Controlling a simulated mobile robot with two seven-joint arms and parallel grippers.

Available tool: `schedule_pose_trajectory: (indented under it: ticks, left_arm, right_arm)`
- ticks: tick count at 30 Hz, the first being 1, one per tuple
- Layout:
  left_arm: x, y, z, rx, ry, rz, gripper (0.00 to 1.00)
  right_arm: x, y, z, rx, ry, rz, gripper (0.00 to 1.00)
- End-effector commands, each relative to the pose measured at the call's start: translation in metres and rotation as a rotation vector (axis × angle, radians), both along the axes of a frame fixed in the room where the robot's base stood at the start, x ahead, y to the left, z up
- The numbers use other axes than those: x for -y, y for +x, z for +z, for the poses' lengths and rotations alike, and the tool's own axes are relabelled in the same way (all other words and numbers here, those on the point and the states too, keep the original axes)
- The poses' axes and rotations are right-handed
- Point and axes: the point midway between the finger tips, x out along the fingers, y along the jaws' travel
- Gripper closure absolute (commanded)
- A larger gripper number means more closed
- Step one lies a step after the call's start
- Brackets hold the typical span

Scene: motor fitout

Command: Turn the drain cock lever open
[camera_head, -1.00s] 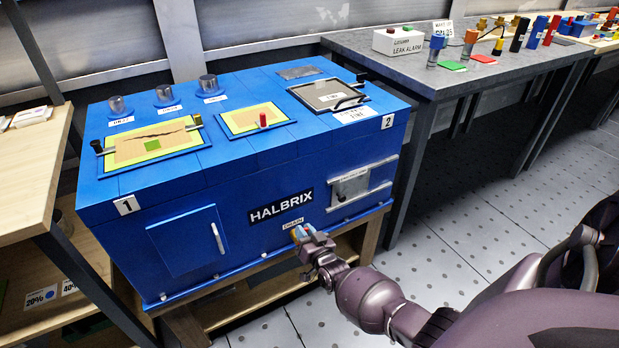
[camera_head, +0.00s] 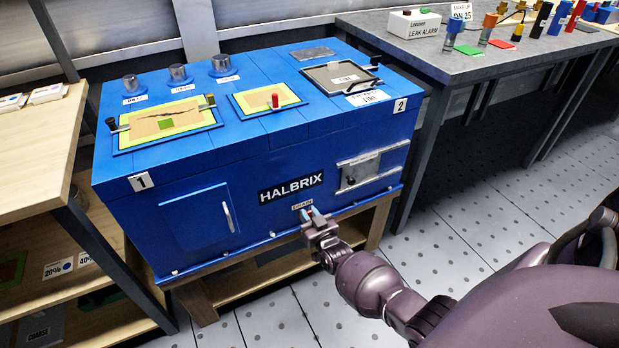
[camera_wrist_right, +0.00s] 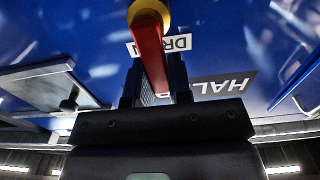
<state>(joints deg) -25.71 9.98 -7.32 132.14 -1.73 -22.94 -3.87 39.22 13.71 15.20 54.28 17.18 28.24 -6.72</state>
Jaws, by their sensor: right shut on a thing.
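The drain cock lever (camera_wrist_right: 151,52) is a red bar on a round yellow hub (camera_wrist_right: 150,10), on the front of the blue HALBRIX machine (camera_head: 262,225). In the right wrist view the red bar runs from the hub down between my gripper's dark fingers. My right gripper (camera_head: 311,212) is at the lower front of the machine, just under the DRAIN label (camera_head: 302,206). It is shut on the lever (camera_head: 309,214), of which only a speck of red shows in the head view. The lever's far end is hidden between the fingers. My left gripper is not in view.
A latch plate with a knob (camera_head: 352,180) sits right of the lever. A door with a white handle (camera_head: 227,216) is to its left. The machine rests on a wooden stand (camera_head: 372,225). A grey table (camera_head: 420,58) stands at right, a wooden shelf (camera_head: 35,160) at left.

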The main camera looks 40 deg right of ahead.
Motion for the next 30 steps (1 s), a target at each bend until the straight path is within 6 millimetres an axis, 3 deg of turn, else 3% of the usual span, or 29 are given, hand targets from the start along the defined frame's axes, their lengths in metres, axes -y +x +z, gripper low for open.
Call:
schedule_pose_trajectory:
  ticks: [2, 3, 8, 20, 30]
  left_arm:
    - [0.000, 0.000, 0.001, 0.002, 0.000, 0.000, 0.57]
    - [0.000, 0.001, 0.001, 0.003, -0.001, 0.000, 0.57]
    - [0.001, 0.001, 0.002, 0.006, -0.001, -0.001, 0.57]
    - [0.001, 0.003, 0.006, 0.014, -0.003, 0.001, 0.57]
    - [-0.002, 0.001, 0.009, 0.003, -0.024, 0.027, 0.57]
  right_arm:
    - [-0.001, -0.001, -0.002, -0.004, -0.002, 0.002, 1.00]
    - [-0.001, -0.001, -0.002, -0.004, -0.002, 0.002, 0.78]
    - [-0.001, -0.001, -0.001, -0.002, -0.001, 0.001, 0.55]
    - [-0.002, -0.007, 0.001, 0.000, 0.000, 0.001, 0.55]
    - [-0.014, -0.057, 0.004, 0.003, -0.001, 0.000, 0.55]
